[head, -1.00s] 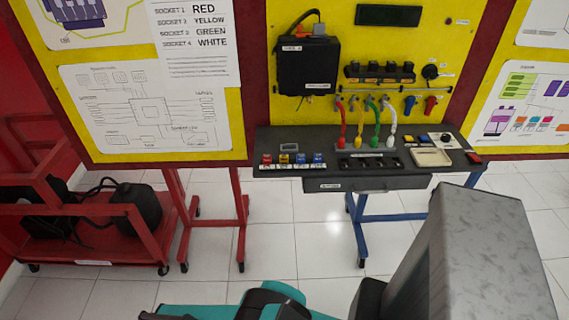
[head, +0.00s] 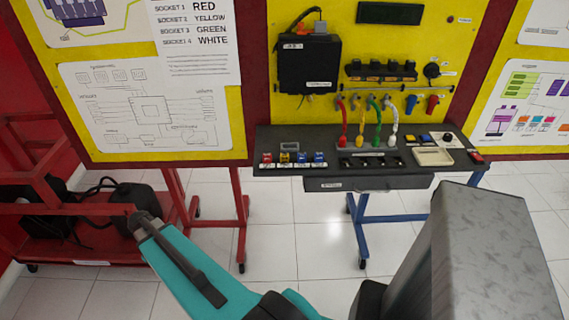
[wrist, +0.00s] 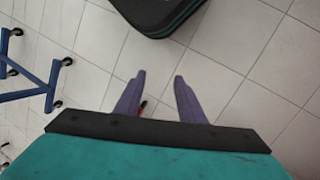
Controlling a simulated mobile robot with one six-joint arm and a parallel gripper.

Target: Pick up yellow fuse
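The yellow fuse (head: 284,158) is a small block in a row on the left part of the dark workbench top, between a red fuse (head: 266,158) and two blue ones (head: 310,158). The fuse does not show in the wrist view. My teal arm is low at the left in the head view, well below and left of the bench. The fingers cannot be made out there.
The workbench (head: 345,183) has a drawer and stands on blue legs before a yellow panel (head: 440,60). Coloured plugs and a pale tray (head: 433,156) lie right of the fuses. A red cart (head: 90,240) stands at left. Tiled floor in front is mostly clear.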

